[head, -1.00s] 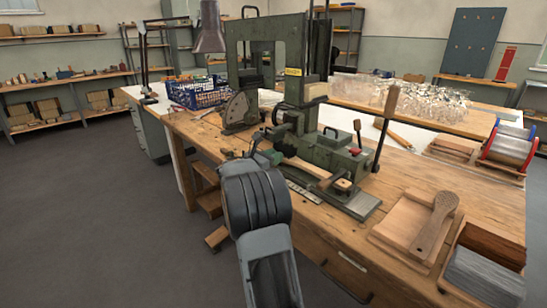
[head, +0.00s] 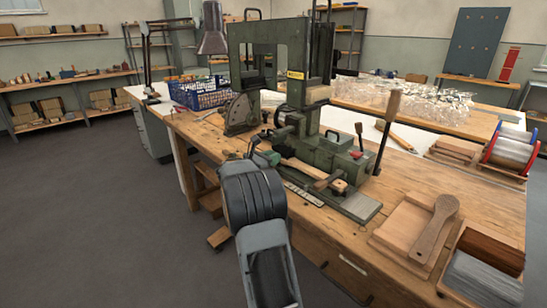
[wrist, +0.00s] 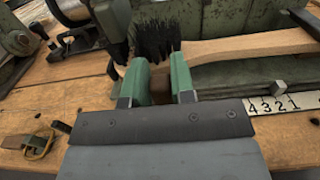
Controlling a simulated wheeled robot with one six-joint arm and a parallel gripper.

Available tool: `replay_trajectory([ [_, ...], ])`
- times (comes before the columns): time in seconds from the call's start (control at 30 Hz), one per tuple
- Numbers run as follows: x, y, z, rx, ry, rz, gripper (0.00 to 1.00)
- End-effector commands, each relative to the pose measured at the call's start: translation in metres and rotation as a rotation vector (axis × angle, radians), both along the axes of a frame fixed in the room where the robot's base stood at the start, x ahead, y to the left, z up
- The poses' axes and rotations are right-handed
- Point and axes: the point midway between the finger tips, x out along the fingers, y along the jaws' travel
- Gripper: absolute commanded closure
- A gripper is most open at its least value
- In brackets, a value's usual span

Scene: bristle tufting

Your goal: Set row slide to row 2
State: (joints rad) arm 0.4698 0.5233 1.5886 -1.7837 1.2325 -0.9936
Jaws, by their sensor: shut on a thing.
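My gripper (wrist: 161,82) has green fingers shut around a small brown knob (wrist: 160,88), which looks like the grip of the row slide. Most of the knob is hidden by the fingers. In the head view my gripper (head: 263,158) is at the near left side of the green tufting machine (head: 305,115). A white number strip (wrist: 283,105) lies right of the fingers, showing 4, 3, 2 and 1; I cannot tell which row the slide is at. A brush with black bristles (wrist: 155,40) and a wooden handle (wrist: 250,46) lies just beyond the fingers.
On the bench (head: 210,135) to the right are a wooden paddle (head: 434,228), a tray of grey material (head: 480,275) and wire spools (head: 512,150). A lever (head: 388,125) stands up on the machine. A brass-coloured buckle-like part (wrist: 40,143) is left of my gripper.

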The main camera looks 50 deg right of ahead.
Motion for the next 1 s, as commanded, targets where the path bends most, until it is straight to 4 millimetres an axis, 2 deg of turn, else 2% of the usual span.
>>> replay_trajectory([
  [0.03, 0.0, 0.0, 0.0, 0.0, 0.0, 0.001, 0.76],
  [0.3, 0.0, 0.0, 0.0, 0.0, 0.0, 0.001, 0.51],
  [0.6, 0.001, 0.004, 0.0, 0.0, 0.0, 0.002, 0.51],
  [0.77, 0.003, 0.025, 0.001, 0.0, 0.001, 0.004, 0.51],
  [1.0, 0.007, 0.075, 0.002, 0.0, 0.001, 0.006, 0.51],
])
